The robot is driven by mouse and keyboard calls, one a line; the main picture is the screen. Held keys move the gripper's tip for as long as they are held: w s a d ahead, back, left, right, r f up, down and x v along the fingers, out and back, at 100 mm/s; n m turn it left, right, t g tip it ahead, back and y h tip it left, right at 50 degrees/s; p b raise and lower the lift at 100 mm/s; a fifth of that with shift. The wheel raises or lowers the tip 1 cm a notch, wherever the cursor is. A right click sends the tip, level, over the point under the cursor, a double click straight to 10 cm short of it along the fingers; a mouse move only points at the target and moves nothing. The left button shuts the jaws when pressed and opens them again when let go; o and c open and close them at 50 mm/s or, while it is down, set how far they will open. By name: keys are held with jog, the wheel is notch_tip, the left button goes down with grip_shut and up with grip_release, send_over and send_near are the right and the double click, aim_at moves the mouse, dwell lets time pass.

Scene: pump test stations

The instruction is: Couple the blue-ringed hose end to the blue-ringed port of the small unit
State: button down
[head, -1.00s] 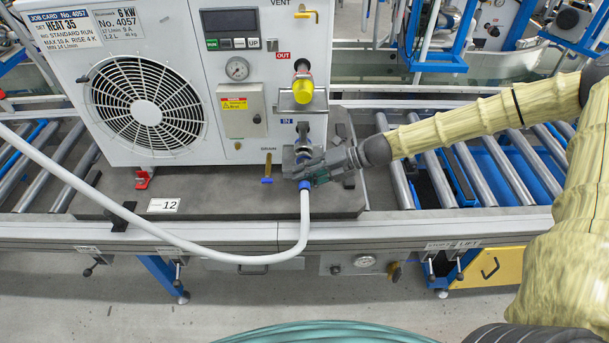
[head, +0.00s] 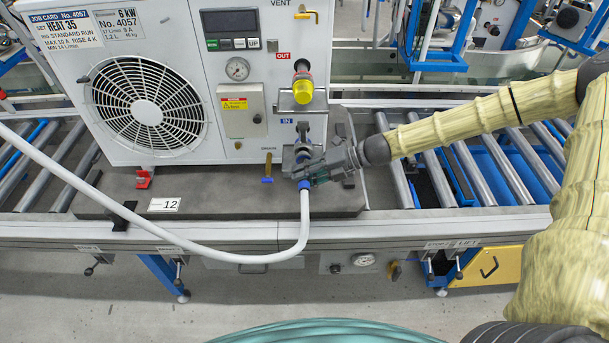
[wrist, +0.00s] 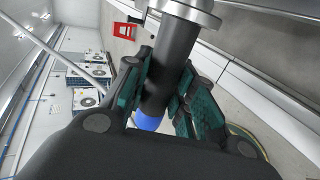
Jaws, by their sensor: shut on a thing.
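The small unit (head: 180,100) is a white cabinet with a round fan grille. Its lower port (head: 302,128), by the blue IN label, points down towards my gripper. My gripper (head: 305,172) is shut on the hose end, just below that port. The hose end shows as a dark cylinder (wrist: 170,65) between the fingers in the wrist view, with a blue ring (wrist: 148,122) on the near side. The ring also shows below the fingers (head: 303,186). A metal collar (wrist: 190,12) meets the cylinder's far end.
The upper OUT port (head: 303,90) has a yellow part on it. The white hose (head: 200,248) loops down in front of the conveyor edge. Rollers (head: 480,170) lie to the right.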

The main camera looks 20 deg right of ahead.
jog(key=shift+w+d+p, duration=0.2)
jog(key=shift+w, duration=0.45)
jog(key=shift+w+d+p, duration=0.15)
jog(key=shift+w+p, duration=0.05)
jog(key=shift+w, duration=0.45)
dwell(1.8)
dwell(0.3)
jog(key=c, duration=1.1)
grip_release()
jog(key=shift+s+d, duration=0.1)
jog(key=shift+d, duration=0.05)
jog(key=shift+v, duration=5.95)
